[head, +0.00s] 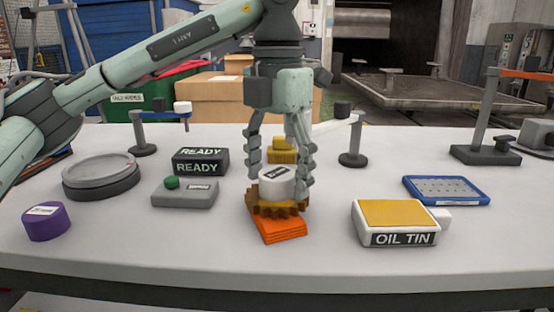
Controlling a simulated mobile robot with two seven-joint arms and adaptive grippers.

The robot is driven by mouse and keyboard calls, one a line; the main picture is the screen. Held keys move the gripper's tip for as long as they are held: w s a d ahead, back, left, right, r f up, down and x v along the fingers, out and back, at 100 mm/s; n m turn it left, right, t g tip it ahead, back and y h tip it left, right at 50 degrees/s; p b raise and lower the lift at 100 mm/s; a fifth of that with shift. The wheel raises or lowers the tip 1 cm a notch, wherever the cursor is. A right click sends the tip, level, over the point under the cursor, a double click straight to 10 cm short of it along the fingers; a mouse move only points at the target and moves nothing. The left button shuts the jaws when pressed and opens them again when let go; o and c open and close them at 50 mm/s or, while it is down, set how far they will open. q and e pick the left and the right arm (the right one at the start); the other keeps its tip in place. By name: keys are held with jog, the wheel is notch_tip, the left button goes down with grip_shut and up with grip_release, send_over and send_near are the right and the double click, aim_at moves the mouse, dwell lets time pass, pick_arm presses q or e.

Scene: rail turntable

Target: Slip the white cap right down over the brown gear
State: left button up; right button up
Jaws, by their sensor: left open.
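The white cap (277,184), with a dark label on top, sits at the middle of the brown gear (269,210). I cannot tell from here how far down over the gear it is. The toothed gear lies on an orange block (281,231). My left gripper (281,186) comes down from above with its fingers on either side of the cap. It is open, and the right finger reaches down near the gear's edge. My right gripper does not show.
A yellow block (282,150) stands just behind the gripper. A grey box with a green button (184,193) and a READY sign (200,162) are on the left. The oil tin (396,223) and a blue tray (446,190) are on the right. The table front is clear.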

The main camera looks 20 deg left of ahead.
aim_at(277, 173)
pick_arm(q)
notch_tip(277, 173, up, 12)
dwell(0.4)
